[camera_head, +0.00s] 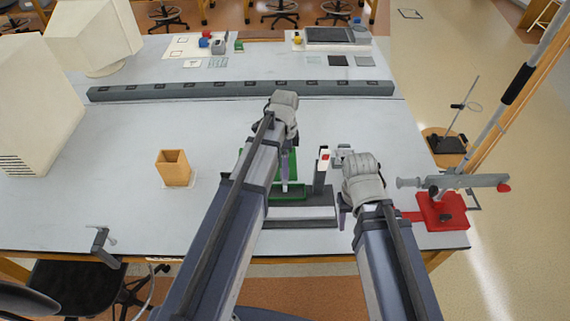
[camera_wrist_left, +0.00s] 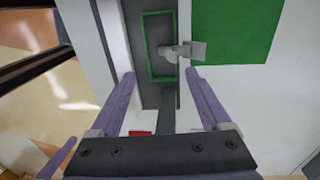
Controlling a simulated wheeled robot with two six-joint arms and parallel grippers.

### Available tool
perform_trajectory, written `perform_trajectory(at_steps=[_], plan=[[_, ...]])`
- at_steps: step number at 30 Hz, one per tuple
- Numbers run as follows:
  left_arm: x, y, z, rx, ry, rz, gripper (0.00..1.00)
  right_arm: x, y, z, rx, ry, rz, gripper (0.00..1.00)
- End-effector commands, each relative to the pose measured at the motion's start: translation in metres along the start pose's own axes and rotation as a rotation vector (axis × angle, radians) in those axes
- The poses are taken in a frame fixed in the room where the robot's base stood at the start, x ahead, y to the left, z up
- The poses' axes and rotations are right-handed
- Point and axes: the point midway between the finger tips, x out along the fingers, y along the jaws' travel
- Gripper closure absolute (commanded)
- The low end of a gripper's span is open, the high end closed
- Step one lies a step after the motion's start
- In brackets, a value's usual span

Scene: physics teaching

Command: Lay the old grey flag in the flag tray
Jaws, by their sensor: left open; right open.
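The flag tray (camera_head: 288,199) is a green-rimmed rectangle on the dark grey bench plate; its rim also shows in the left wrist view (camera_wrist_left: 147,50). A small light-grey piece, seemingly the old grey flag (camera_wrist_left: 196,49), lies across the tray's rim on the green mat's side. Whether it rests flat or is raised I cannot tell. My left gripper (camera_wrist_left: 160,73) is open and empty, above the plate beside the tray; in the head view my arm hides much of it. My right gripper (camera_head: 344,212) is open and empty near the plate's right end.
A post with a red-and-white top (camera_head: 325,157) stands right of the tray. A green mat (camera_wrist_left: 237,30) lies beyond the tray. A wooden cup (camera_head: 173,168) stands left, a red-based stand (camera_head: 440,211) right. A long grey rail (camera_head: 240,89) crosses the table behind.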

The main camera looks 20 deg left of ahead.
Motion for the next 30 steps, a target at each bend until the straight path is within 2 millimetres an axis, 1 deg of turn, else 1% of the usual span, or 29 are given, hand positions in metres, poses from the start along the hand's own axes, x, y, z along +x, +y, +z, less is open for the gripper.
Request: perform_trajectory(at_steps=[1, 4, 7, 11, 14, 17, 20, 21, 24, 27, 30], plan=[[-0.015, 0.000, 0.000, 0.000, 0.000, 0.000, 0.19, -0.015, 0.001, 0.001, 0.002, 0.000, 0.000, 0.50], [-0.026, 0.000, 0.000, 0.000, 0.000, 0.000, 0.19, -0.025, 0.002, 0.002, 0.005, 0.000, -0.001, 0.50], [-0.030, 0.000, 0.000, 0.000, 0.000, 0.000, 0.19, -0.030, 0.003, 0.002, 0.006, 0.000, -0.001, 0.50], [-0.031, 0.000, 0.000, 0.000, 0.000, 0.000, 0.19, -0.031, 0.003, 0.002, 0.007, 0.000, -0.002, 0.50], [-0.029, 0.007, -0.003, -0.024, -0.004, -0.002, 0.19, -0.030, 0.003, 0.002, 0.007, 0.000, -0.002, 0.50], [-0.027, 0.032, -0.015, -0.123, -0.018, -0.011, 0.19, -0.030, 0.003, 0.002, 0.007, 0.000, -0.002, 0.50], [-0.023, 0.069, -0.030, -0.296, -0.038, -0.033, 0.19, -0.030, 0.003, 0.002, 0.007, 0.000, -0.001, 0.50], [-0.021, 0.084, -0.036, -0.372, -0.044, -0.044, 0.19, -0.030, 0.003, 0.002, 0.007, 0.000, -0.001, 0.50], [-0.018, 0.119, -0.046, -0.559, -0.055, -0.075, 0.19, -0.030, 0.003, 0.002, 0.007, 0.000, -0.001, 0.50], [-0.015, 0.147, -0.053, -0.722, -0.059, -0.105, 0.19, -0.030, 0.003, 0.002, 0.007, 0.000, -0.001, 0.50], [-0.013, 0.167, -0.057, -0.847, -0.056, -0.128, 0.19, -0.030, 0.003, 0.002, 0.007, 0.000, -0.001, 0.50]])
